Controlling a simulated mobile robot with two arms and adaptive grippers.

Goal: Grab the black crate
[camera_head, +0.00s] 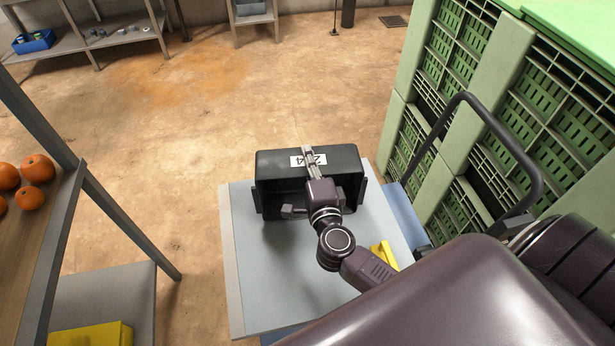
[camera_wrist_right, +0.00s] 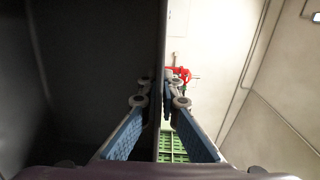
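The black crate (camera_head: 276,163) is on the grey-blue top of a low cart (camera_head: 235,245). A white label with dark figures, upside down to me, is on its upper black surface. My right gripper (camera_head: 312,160) reaches over the crate at the label, hiding part of it. In the right wrist view, the gripper (camera_wrist_right: 160,100) has its two blue-padded fingers apart. A thin edge of the crate (camera_wrist_right: 90,70) runs between them, with gaps visible on both sides. A dark crate wall fills the left of that view. My left gripper is not in view.
Green slatted bins (camera_head: 455,60) stand close on the right, near a dark curved handle (camera_head: 520,160). A shelf with oranges (camera_head: 38,168) is at the left. A yellow object (camera_head: 384,254) lies beside my arm. Open floor (camera_head: 180,120) lies beyond the cart.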

